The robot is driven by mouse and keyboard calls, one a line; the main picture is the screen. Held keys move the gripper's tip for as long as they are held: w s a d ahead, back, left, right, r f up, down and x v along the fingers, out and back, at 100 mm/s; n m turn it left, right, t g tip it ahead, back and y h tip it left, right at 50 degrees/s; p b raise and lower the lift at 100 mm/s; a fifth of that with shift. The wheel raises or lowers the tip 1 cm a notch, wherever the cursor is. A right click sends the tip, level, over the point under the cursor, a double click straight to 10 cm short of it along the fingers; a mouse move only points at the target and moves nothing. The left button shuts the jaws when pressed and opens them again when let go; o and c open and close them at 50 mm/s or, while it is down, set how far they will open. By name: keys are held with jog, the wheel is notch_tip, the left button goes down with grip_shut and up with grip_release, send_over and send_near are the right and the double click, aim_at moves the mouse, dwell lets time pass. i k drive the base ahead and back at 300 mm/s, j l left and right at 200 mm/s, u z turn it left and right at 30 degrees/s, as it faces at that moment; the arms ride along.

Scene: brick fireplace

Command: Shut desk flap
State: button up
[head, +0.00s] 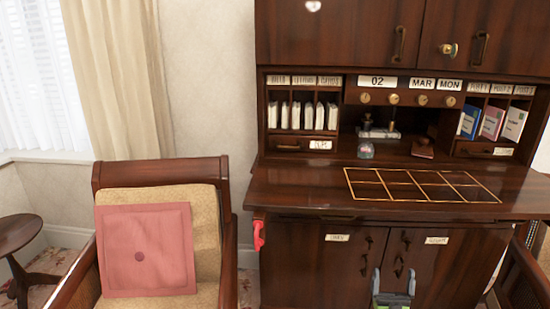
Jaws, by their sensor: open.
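The desk flap (300,187) is a dark brown wooden board on the tall cabinet. It lies down flat, sticking out in front of the open compartments, with a gold grid pattern (420,186) on its top. My gripper (393,272) shows at the bottom edge, below the flap and in front of the lower cabinet doors (305,262). Its two fingers point up and stand apart, with nothing visible between them. It appears clear of the flap. The flap's underside is hidden.
A wooden armchair (160,172) with a pink cushion (147,250) stands left of the cabinet. A red object (258,235) hangs by the flap's left corner. A small glass item (365,150) stands near the flap's back edge. Another chair (525,280) is at lower right.

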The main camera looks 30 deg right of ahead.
aim_at(322, 188)
jog(key=k+j, duration=0.2)
jog(key=j, duration=0.2)
jog(key=k+j, duration=0.2)
jog(key=j, duration=0.2)
jog(key=k+j, duration=0.2)
jog(key=j, duration=0.2)
